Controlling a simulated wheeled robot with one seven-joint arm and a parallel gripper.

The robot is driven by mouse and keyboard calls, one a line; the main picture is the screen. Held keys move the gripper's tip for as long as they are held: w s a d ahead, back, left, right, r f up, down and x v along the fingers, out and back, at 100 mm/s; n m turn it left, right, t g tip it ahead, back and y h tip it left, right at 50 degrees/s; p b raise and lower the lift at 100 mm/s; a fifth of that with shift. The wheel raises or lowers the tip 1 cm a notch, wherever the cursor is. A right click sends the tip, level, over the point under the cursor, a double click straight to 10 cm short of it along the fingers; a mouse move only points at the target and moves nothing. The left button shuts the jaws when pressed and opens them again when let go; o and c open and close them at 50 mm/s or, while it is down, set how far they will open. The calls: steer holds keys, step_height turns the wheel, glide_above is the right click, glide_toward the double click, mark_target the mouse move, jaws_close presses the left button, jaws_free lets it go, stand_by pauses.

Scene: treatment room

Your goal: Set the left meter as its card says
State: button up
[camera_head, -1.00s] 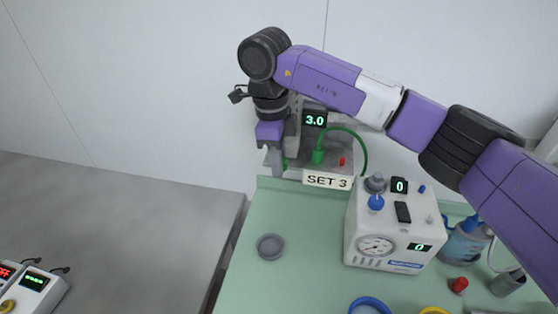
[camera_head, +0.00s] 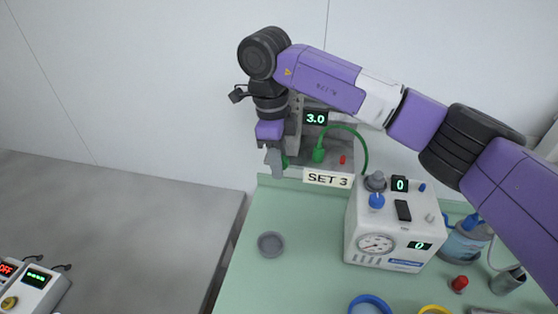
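The left meter (camera_head: 334,145) is a grey unit at the back of the green table. Its dark display (camera_head: 315,118) reads 3.0 in green. The card (camera_head: 327,179) on its front edge reads SET 3. A green fitting (camera_head: 318,154) on it carries a curved green tube. My gripper (camera_head: 275,164) points down at the meter's left side, next to a green part (camera_head: 285,161) that is probably its knob. The fingers partly cover this part. I cannot tell whether they touch it or how far apart they are.
A white device (camera_head: 388,232) with a gauge and displays reading 0 stands to the right. A grey round dish (camera_head: 271,244) lies on the green table (camera_head: 302,270). Blue and yellow rings, a red knob and a bottle are at the right. My arm spans the upper right.

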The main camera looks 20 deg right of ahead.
steer(key=shift+a+f, duration=0.1)
steer(key=r, duration=0.2)
steer(key=r+b, duration=0.1)
steer(key=r, duration=0.2)
steer(key=r+b, duration=0.1)
steer(key=r, duration=0.2)
steer(key=shift+w+a, duration=0.2)
steer(key=shift+w, duration=0.05)
stand_by(2.0)
